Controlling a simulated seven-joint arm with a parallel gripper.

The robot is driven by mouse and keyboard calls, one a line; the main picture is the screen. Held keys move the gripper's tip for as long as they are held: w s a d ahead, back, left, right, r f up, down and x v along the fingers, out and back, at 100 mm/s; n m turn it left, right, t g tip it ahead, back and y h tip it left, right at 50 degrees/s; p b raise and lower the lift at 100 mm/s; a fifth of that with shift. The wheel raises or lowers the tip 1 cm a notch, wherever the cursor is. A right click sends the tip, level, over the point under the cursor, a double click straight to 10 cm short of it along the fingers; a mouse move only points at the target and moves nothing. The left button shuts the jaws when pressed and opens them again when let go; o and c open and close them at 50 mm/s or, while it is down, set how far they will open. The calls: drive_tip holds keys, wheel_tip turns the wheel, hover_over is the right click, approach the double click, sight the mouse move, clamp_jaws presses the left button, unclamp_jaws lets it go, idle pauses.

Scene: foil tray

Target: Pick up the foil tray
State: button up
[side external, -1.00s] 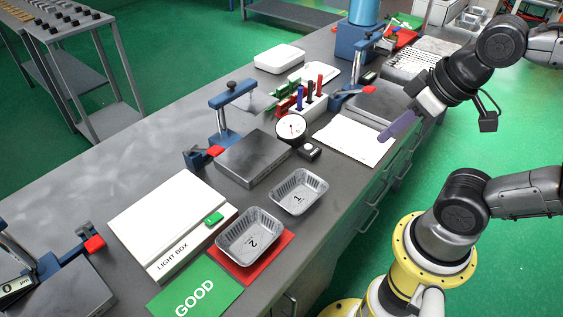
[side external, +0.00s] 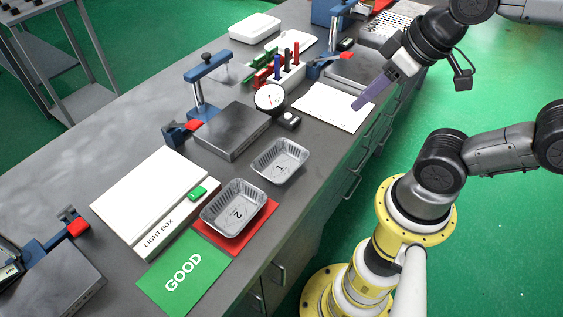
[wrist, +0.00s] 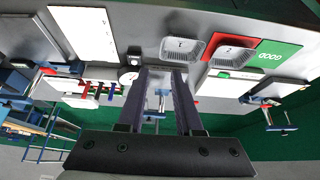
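Two silver foil trays lie on the grey bench in the side view. Foil tray 1 (side external: 280,161) rests on the bench top. Foil tray 2 (side external: 234,208) sits on a red card (side external: 263,222). The wrist view also shows tray 1 (wrist: 183,50) and tray 2 (wrist: 232,56) beyond the fingertips, to the upper right. My gripper (side external: 360,105) appears over the white sheet, up and right of both trays and apart from them. In the wrist view its two dark fingers (wrist: 162,72) are spread, with nothing held between them.
A dial gauge (side external: 270,98), small black block (side external: 289,120) and dark metal plate (side external: 232,130) stand near tray 1. A white light box (side external: 155,196) and green GOOD card (side external: 184,273) lie near tray 2. A marker rack (side external: 285,76) stands farther back.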

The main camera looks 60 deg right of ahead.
idle(0.3)
drive_tip(key=m+y, duration=0.1)
drive_tip(key=y, duration=0.2)
approach(302, 149)
drive_tip(key=shift+g, duration=0.4)
drive_tip(key=shift+w+x, duration=0.2)
drive_tip(key=shift+x, duration=2)
drive_tip(key=shift+w+x, duration=0.15)
drive_tip(key=shift+x, duration=2.05)
drive_tip(key=shift+r, duration=0.2)
clamp_jaws()
